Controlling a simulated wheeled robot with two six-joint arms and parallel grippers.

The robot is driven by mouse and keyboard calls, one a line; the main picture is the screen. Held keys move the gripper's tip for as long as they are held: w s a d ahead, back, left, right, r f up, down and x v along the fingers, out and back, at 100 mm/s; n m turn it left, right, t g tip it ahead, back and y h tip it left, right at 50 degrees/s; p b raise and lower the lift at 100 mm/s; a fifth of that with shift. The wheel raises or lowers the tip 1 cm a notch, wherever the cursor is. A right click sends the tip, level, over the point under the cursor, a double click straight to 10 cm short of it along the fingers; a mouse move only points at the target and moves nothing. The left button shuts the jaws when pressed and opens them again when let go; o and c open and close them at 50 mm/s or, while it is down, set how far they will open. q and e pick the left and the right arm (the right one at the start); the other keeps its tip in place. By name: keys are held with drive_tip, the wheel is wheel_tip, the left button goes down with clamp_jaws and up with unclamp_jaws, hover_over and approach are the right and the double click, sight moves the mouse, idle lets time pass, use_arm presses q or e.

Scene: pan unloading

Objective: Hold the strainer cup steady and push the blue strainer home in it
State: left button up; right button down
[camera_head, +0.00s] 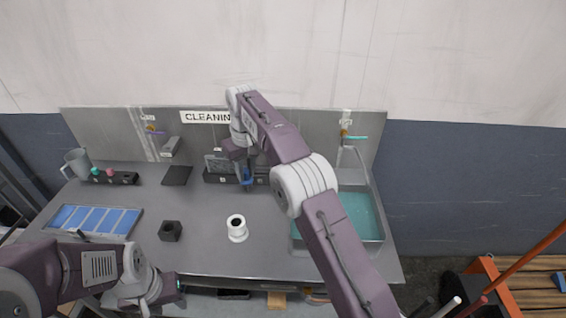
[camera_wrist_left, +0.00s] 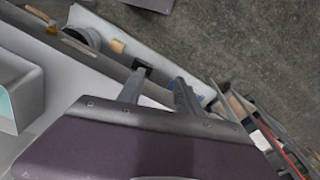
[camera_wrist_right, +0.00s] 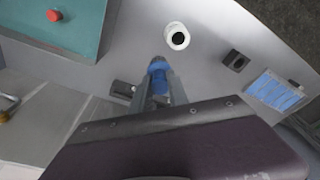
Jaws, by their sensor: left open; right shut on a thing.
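The white strainer cup (camera_head: 237,230) stands upright on the grey counter, with a dark opening on top. It also shows in the right wrist view (camera_wrist_right: 177,36). My right gripper (camera_head: 246,172) is shut on the blue strainer (camera_head: 247,180) and holds it behind the cup, apart from it. In the right wrist view the strainer (camera_wrist_right: 158,67) sits between the fingertips, partly hidden by them. My left gripper (camera_head: 181,286) is open and empty at the counter's front edge, left of and in front of the cup. The left wrist view shows its spread fingers (camera_wrist_left: 160,88) and no cup.
A black block (camera_head: 170,231) stands left of the cup, and a blue-panelled tray (camera_head: 95,220) lies further left. A sink (camera_head: 345,213) with teal inside is at the right, partly behind my right arm. A rack (camera_head: 212,176) stands at the back. The counter around the cup is clear.

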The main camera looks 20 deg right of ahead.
use_arm(q)
drive_tip(key=shift+w+a, duration=0.1)
drive_tip(key=shift+a, duration=0.15)
drive_tip(key=o, duration=0.4)
drive_tip(key=shift+r, duration=0.1)
drive_tip(key=o, duration=0.4)
drive_tip(key=shift+s+d+n+g, duration=0.3)
drive_tip(key=shift+s+d+n, duration=0.2)
drive_tip(key=shift+s+d, duration=0.15)
drive_tip(key=w+d+r+n+g+h, duration=0.1)
drive_tip(key=w+d+r+n+h, duration=0.2)
drive_tip(key=d+n+h, duration=0.5)
drive_tip(key=n+t+h, duration=0.4)
drive_tip(key=n+t, duration=0.3)
drive_tip(key=n, duration=0.7)
hover_over(237, 225)
drive_tip(key=s+a, duration=0.7)
drive_tip(key=a, duration=0.3)
wheel_tip(237, 225, down, 9)
drive_tip(key=shift+g, duration=0.3)
drive_tip(key=x, duration=1.2)
drive_tip(key=shift+w+f, duration=0.1)
drive_tip(key=shift+f, duration=0.1)
use_arm(e)
drive_tip(key=s+a+f+n, duration=0.1)
drive_tip(key=s+a+f, duration=0.1)
drive_tip(key=a, duration=0.3)
drive_tip(key=shift+a+f, duration=0.2)
